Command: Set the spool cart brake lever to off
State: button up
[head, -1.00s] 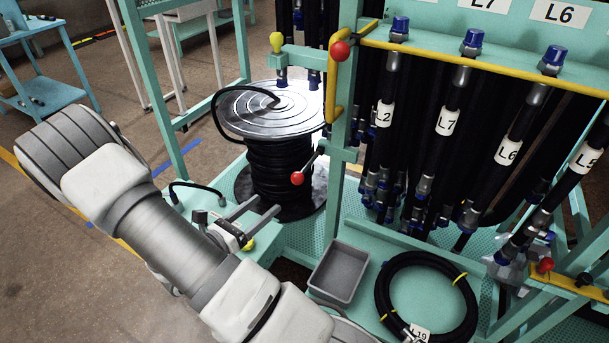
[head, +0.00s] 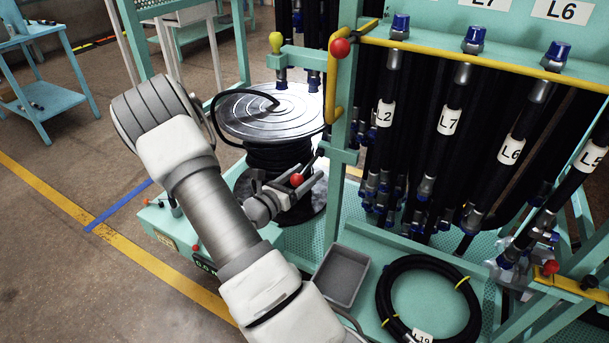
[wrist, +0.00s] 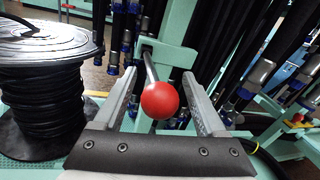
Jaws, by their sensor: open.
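A lever with a red ball knob (head: 297,180) sticks out from the green post beside the hose spool (head: 266,110). No label shows that this is the brake lever. My gripper (head: 304,177) is at this knob with its jaws open. In the wrist view the red knob (wrist: 160,100) sits in the gap between my two fingers (wrist: 160,103), with visible room on both sides. The dark rod (wrist: 150,68) runs from the knob away to a green bracket. My arm hides part of the cart's front.
Another red ball (head: 340,50) and a yellow ball (head: 277,42) are above on the frame. Hanging hoses (head: 447,121) stand close on the right. A grey tray (head: 341,274) and a coiled hose (head: 427,300) lie below. Open floor (head: 60,270) is at the left.

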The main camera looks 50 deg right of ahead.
grip_shut()
dwell(0.4)
dwell(1.0)
